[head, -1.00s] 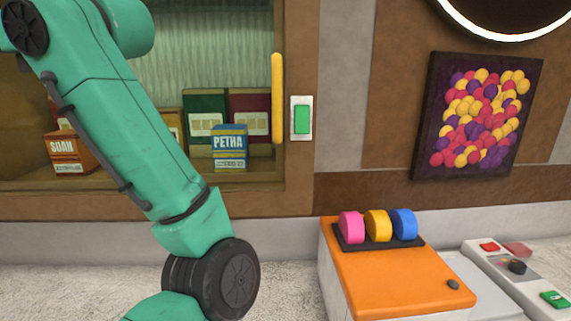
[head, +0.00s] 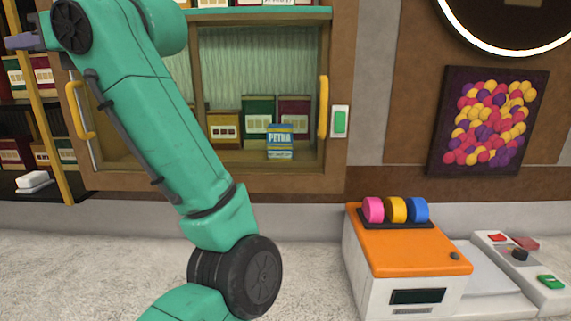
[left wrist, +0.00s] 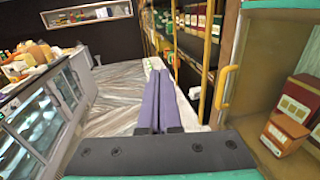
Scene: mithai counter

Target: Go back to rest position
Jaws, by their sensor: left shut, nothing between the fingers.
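My left gripper (head: 22,42) shows at the top left of the head view, in front of the shelves, with its purple-grey fingers pointing left. In the left wrist view its two purple fingers (left wrist: 158,103) lie together, shut with nothing between them. My green left arm crosses the left half of the head view and covers part of the cabinet. My right gripper is in neither view.
A wall cabinet (head: 339,60) holds a blue PETHA box (head: 280,141) and other boxes. Its yellow handle (left wrist: 227,85) is close right of my left fingers. An orange-topped machine (head: 412,250) stands on the counter. Glass cases (left wrist: 40,125) stand left; pale floor lies between.

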